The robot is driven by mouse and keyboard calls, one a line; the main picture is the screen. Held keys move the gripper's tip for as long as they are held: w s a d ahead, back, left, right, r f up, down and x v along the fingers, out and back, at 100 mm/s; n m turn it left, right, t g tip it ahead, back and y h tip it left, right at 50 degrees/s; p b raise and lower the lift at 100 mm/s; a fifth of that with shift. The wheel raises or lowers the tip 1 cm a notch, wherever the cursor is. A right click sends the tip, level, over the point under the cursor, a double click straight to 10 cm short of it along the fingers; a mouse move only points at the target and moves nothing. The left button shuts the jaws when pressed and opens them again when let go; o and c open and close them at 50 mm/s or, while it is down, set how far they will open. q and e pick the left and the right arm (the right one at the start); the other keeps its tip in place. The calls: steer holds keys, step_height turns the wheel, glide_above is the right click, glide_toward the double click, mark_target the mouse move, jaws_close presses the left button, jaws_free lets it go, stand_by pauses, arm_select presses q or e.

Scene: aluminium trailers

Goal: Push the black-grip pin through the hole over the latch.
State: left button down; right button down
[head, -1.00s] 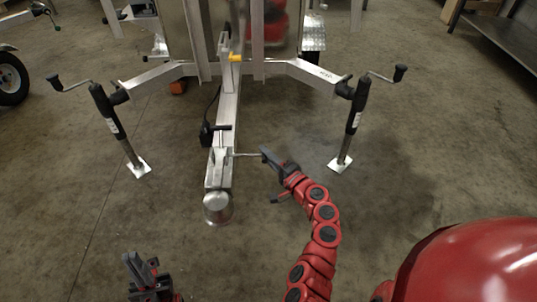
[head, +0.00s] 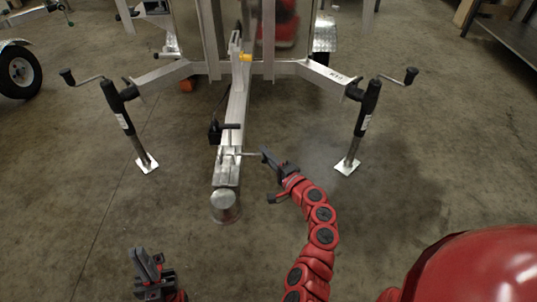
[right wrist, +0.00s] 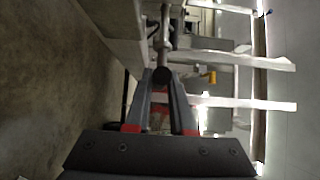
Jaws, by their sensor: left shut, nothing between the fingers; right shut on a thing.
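My right gripper (head: 267,155) is to the right of the trailer's coupler (head: 226,175). It is shut on the black-grip pin (head: 251,154), whose silver rod points left at the side of the coupler. The rod's far end meets or overlaps the coupler's edge; I cannot tell if it is in the hole. In the right wrist view the black grip (right wrist: 162,76) sits between the fingertips and the rod runs away ahead. The latch (head: 227,152) area on top of the coupler is small and unclear. My left gripper (head: 145,263) is shut and empty, low at left.
The aluminium drawbar (head: 236,100) runs back to the trailer frame. Jack legs with cranks stand left (head: 130,125) and right (head: 362,125). A wheel (head: 19,70) is at far left. The concrete floor around the coupler is clear.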

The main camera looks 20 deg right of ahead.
mark_target(251, 154)
steer(key=shift+w+a, duration=0.2)
steer(key=shift+a, duration=0.55)
steer(key=shift+w+a, duration=0.25)
steer(key=shift+a, duration=0.55)
steer(key=shift+w+a, duration=0.2)
steer(key=shift+a, duration=0.55)
steer(key=c, duration=0.7)
jaws_free()
steer(key=p+v, duration=0.1)
steer(key=v, duration=1.6)
steer(key=shift+s+d, duration=0.1)
steer(key=shift+s, duration=0.05)
steer(key=shift+f, duration=0.1)
